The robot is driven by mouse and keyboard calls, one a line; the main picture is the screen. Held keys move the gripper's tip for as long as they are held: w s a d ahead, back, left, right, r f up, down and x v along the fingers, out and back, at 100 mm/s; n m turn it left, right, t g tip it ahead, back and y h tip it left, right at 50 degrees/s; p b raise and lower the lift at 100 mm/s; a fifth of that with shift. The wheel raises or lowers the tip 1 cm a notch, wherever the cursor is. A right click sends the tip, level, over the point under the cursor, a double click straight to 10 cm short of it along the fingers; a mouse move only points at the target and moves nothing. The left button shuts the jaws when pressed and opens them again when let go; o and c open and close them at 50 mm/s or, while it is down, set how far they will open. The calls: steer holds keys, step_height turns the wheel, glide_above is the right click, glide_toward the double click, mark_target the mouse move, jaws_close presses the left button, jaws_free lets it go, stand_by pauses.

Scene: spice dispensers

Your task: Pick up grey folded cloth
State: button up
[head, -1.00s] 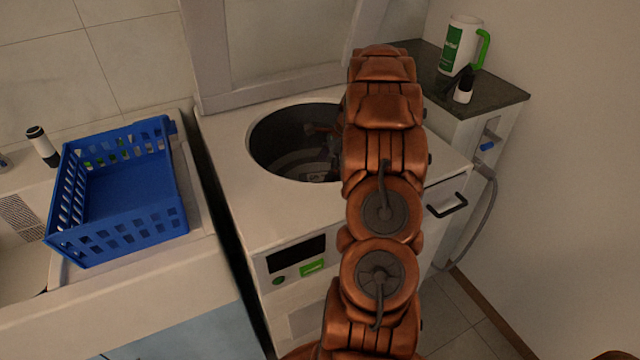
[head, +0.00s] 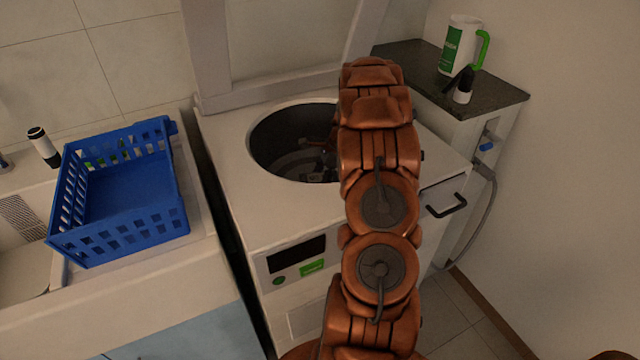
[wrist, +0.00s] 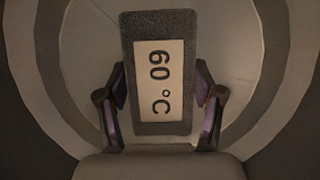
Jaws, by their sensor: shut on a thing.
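The grey folded cloth (wrist: 160,18) shows in the wrist view as a dark grey rectangle with a pale label reading "60 °C". My gripper (wrist: 160,93) has one finger against each long side of the cloth and is shut on it. The cloth is inside the round drum of the white top-loading washer (head: 232,180). In the head view my arm hides part of the drum opening, and only a bit of my gripper shows inside it. The cloth cannot be made out clearly there.
The drum wall (wrist: 28,70) surrounds my gripper. The washer's raised lid (head: 285,45) stands behind the opening. A blue basket (head: 125,190) sits on the counter at left. A white and green jug (head: 460,45) and a small dark-topped bottle (head: 463,90) stand on the dark counter at right.

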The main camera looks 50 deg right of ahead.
steer(key=c, duration=0.7)
